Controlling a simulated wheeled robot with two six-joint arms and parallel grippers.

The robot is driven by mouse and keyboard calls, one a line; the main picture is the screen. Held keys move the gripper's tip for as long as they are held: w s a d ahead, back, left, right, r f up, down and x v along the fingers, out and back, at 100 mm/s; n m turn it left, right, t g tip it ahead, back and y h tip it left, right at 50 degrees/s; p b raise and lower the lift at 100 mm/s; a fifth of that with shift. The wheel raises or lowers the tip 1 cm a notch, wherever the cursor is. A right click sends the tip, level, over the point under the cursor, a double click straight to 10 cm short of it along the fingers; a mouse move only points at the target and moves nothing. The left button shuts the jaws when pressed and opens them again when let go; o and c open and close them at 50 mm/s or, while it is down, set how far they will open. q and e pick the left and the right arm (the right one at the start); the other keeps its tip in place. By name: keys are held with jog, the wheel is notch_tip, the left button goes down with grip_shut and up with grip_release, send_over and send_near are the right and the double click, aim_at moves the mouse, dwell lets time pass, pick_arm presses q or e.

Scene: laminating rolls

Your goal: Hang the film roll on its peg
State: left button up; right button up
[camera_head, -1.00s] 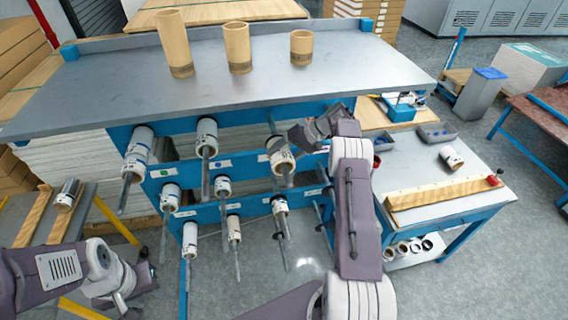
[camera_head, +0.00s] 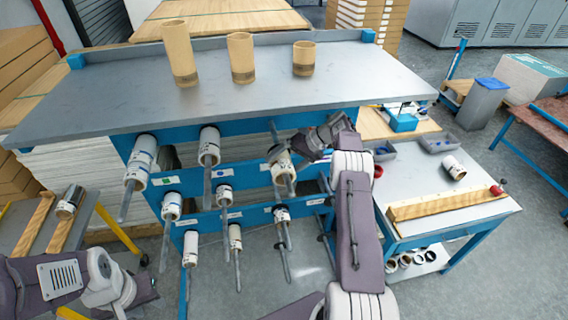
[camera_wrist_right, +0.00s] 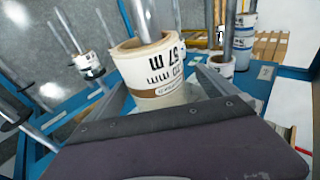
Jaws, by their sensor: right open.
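The film roll (camera_head: 284,170), white with a printed label and brown core, sits around a metal peg (camera_head: 291,188) on the blue rack, in the upper row at right. In the right wrist view the roll (camera_wrist_right: 150,62) shows close up with the peg through it. My right gripper (camera_head: 297,150) is at this roll and open, with its fingers on either side of it; whether they touch it I cannot tell. My left gripper (camera_head: 148,284) is at the lower left, away from the rolls. Its fingertips are too small to judge.
Other rolls hang on neighbouring pegs, such as one at upper left (camera_head: 141,160) and one in the middle (camera_head: 209,142). Long pegs stick out toward me. Brown tubes (camera_head: 242,58) stand on the rack's grey top (camera_head: 340,75). A side table (camera_head: 420,178) at right holds another roll (camera_head: 454,168).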

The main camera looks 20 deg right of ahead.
jog(key=shift+s+d+r+b, duration=0.15)
jog(key=shift+d+r+b, duration=0.1)
jog(key=shift+d+b, duration=0.15)
jog(key=v, duration=0.3)
jog(key=shift+d+r+b, duration=0.15)
jog(key=shift+d+b, duration=0.05)
jog(key=shift+b, duration=0.2)
jog(key=p+v, duration=0.4)
jog(key=p, duration=0.4)
jog(key=shift+s+r, duration=0.25)
jog(key=shift+r, duration=0.1)
jog(key=shift+d+f, duration=0.1)
